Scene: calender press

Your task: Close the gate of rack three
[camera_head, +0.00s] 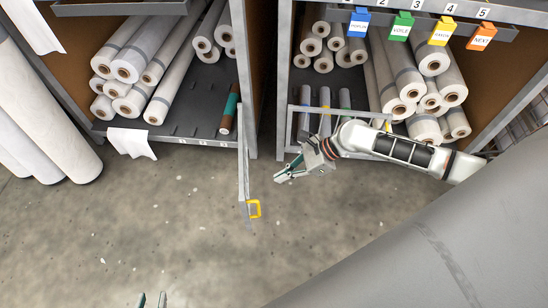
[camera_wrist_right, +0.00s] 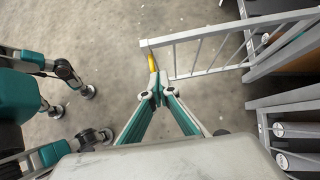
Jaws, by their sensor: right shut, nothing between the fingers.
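An open gate (camera_head: 243,155) juts out from the left-hand rack into the aisle, seen nearly edge-on. A yellow handle (camera_head: 254,208) is at its free end. In the right wrist view the barred gate (camera_wrist_right: 222,45) runs across the top, with the yellow handle (camera_wrist_right: 152,62) at its left end. My right gripper (camera_head: 280,178) is shut and empty, to the right of the gate and above the floor. In the wrist view its fingertips (camera_wrist_right: 158,95) are just below the handle, apparently apart from it. My left gripper (camera_head: 152,299) shows only its tips, spread apart, at the bottom edge.
The left-hand rack (camera_head: 195,138) holds white rolls and one brown-and-teal roll (camera_head: 231,112). The right-hand rack (camera_head: 284,70) holds several rolls, with a grey gate frame (camera_head: 297,120) across its front. Numbered coloured tags hang above. A large grey roll fills the lower right. The central floor is clear.

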